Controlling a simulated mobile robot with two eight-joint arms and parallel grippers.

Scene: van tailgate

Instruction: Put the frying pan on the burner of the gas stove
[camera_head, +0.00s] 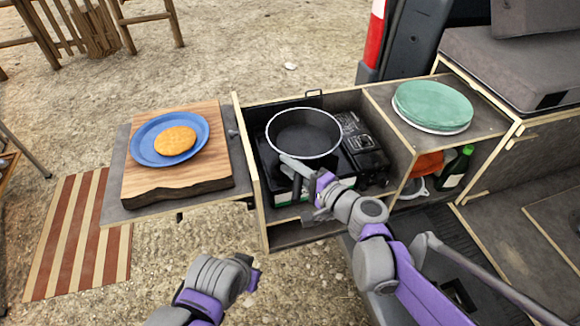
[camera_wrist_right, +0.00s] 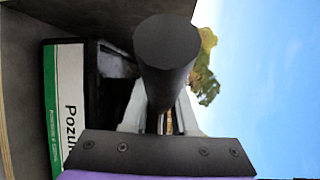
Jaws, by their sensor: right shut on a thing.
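The black frying pan (camera_head: 303,130) with a light rim is level over the gas stove (camera_head: 362,152), which sits in the open drawer. The pan covers the burner, and I cannot tell whether it touches it. My right gripper (camera_head: 299,181) is at the pan's near side, shut on its handle. In the right wrist view the dark handle's round end (camera_wrist_right: 167,52) points at the camera between the fingers (camera_wrist_right: 160,120). My left gripper (camera_head: 252,277) is low in the head view, away from the pan; its fingers are not clear.
A wooden board (camera_head: 205,180) with a blue plate (camera_head: 142,147) and a round, flat food piece (camera_head: 175,141) is on the left. Green plates (camera_head: 433,105) lie on the right counter, above a green bottle (camera_head: 455,168). The wooden drawer walls (camera_head: 247,165) border the stove.

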